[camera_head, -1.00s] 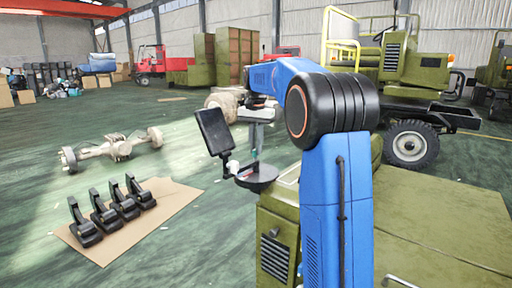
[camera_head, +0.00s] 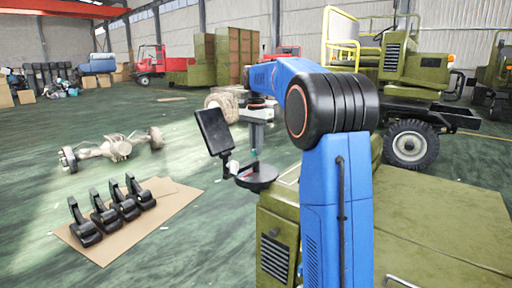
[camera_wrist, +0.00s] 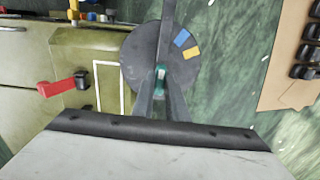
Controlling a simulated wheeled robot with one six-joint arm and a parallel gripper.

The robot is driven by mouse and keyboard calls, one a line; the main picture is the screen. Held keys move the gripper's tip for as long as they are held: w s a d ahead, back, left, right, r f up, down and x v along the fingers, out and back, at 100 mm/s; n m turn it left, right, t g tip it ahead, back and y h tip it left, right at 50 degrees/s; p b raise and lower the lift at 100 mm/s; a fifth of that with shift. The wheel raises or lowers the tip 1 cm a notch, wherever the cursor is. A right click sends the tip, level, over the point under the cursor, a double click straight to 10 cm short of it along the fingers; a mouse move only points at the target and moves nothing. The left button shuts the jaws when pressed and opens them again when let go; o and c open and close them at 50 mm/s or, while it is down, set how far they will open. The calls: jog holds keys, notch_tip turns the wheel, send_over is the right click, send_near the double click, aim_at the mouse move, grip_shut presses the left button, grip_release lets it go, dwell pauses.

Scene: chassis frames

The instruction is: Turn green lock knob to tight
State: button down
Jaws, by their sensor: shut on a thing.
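The green lock knob (camera_wrist: 160,76) sits on a round grey disc (camera_wrist: 138,58) in the wrist view. My gripper (camera_wrist: 160,80) is shut on the knob, with one finger on each side of it. The disc carries a blue mark (camera_wrist: 182,37) and a yellow mark (camera_wrist: 191,53) to the upper right of the knob. In the head view my gripper (camera_head: 255,155) points down over the dark disc (camera_head: 262,183). The knob is too small there to read its angle. The fingers partly hide it in the wrist view.
A dark screen (camera_head: 214,132) stands left of my gripper. An olive cabinet (camera_head: 278,245) lies below the disc. A red lever (camera_wrist: 58,88) is left of the disc in the wrist view. Black pedal-like parts (camera_head: 104,213) lie on cardboard on the floor.

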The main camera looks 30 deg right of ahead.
jog(key=c, duration=1.8)
grip_release()
jog(key=shift+o, duration=0.2)
notch_tip(320, 180, up, 17)
jog(key=shift+r, duration=0.2)
